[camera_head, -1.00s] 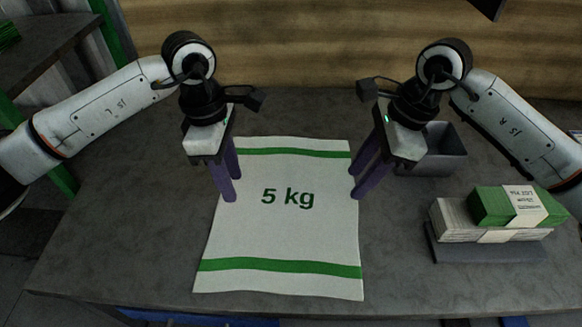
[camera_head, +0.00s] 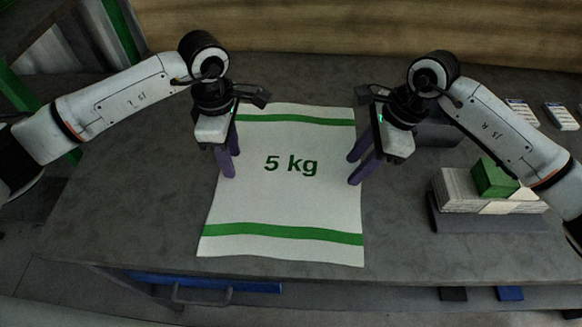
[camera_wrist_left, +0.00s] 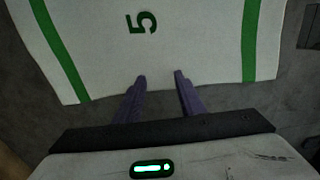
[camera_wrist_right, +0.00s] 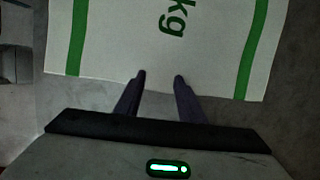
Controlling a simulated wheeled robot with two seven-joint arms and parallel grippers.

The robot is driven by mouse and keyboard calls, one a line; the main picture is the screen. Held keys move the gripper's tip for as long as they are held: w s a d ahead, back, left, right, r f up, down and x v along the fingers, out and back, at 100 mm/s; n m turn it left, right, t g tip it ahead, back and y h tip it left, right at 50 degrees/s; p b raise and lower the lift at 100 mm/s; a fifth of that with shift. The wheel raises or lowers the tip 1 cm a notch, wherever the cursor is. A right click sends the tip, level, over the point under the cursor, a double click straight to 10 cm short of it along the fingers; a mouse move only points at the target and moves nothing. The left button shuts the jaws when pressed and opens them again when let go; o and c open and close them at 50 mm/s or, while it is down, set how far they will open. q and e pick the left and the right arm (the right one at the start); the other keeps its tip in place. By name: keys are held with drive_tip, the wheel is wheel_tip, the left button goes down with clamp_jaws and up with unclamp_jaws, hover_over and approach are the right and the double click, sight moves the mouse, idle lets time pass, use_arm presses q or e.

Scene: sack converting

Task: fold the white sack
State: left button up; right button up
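The white sack (camera_head: 285,205) lies flat and unfolded on the grey table, with a green stripe near each end and "5 kg" printed in green. My left gripper (camera_head: 226,170) is at its left edge, and my right gripper (camera_head: 354,170) is at its right edge. In the left wrist view the left gripper's purple fingers (camera_wrist_left: 160,78) are apart, tips at the sack's edge (camera_wrist_left: 110,60). In the right wrist view the right gripper's fingers (camera_wrist_right: 159,76) are also apart, tips at the sack's edge (camera_wrist_right: 120,45). I cannot tell whether the tips touch the sack.
A grey bin (camera_head: 440,132) is behind my right gripper. The table (camera_head: 130,215) is clear at left. A blue drawer front (camera_head: 205,282) is below the front edge.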

drive_tip(key=shift+f, duration=0.1)
use_arm(q)
drive_tip(key=shift+c, duration=0.2)
use_arm(e)
drive_tip(key=shift+c, duration=0.2)
use_arm(q)
drive_tip(key=shift+f, duration=0.1)
clamp_jaws()
use_arm(e)
clamp_jaws()
use_arm(q)
drive_tip(key=shift+r, duration=0.2)
